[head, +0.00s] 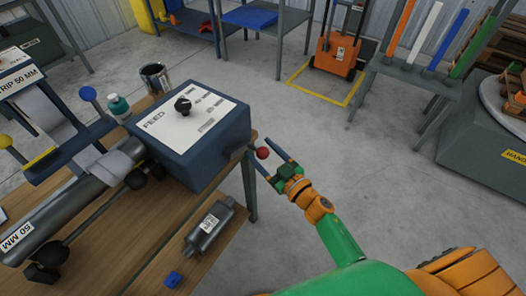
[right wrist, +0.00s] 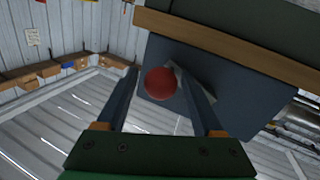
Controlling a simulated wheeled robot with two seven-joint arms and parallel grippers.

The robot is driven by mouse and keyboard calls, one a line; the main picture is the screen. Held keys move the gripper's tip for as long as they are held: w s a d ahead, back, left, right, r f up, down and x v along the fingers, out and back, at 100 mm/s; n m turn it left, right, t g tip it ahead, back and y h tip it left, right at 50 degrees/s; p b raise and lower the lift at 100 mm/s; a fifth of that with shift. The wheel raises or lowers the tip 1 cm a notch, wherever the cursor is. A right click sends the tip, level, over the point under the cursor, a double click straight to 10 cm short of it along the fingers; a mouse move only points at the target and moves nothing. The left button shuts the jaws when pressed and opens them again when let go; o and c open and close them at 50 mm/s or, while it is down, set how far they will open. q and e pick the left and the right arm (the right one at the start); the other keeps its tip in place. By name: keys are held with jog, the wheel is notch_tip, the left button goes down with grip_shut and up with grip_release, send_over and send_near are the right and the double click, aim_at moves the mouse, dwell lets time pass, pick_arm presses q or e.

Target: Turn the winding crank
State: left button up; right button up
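The winding crank shows as a red ball knob (head: 262,153) on a short grey arm at the right side of the blue feed box (head: 205,150). My right gripper (head: 261,162) is open, its two dark fingers pointing at the box with the knob between or just in front of them. In the right wrist view the red knob (right wrist: 160,83) appears between the two spread fingers (right wrist: 157,75), with the box's blue face (right wrist: 215,80) behind it. I see no clear contact between fingers and knob. My left gripper is not in view.
Open floor (head: 300,115) lies beyond the bench's right edge.

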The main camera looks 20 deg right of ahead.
grip_shut()
dwell(1.2)
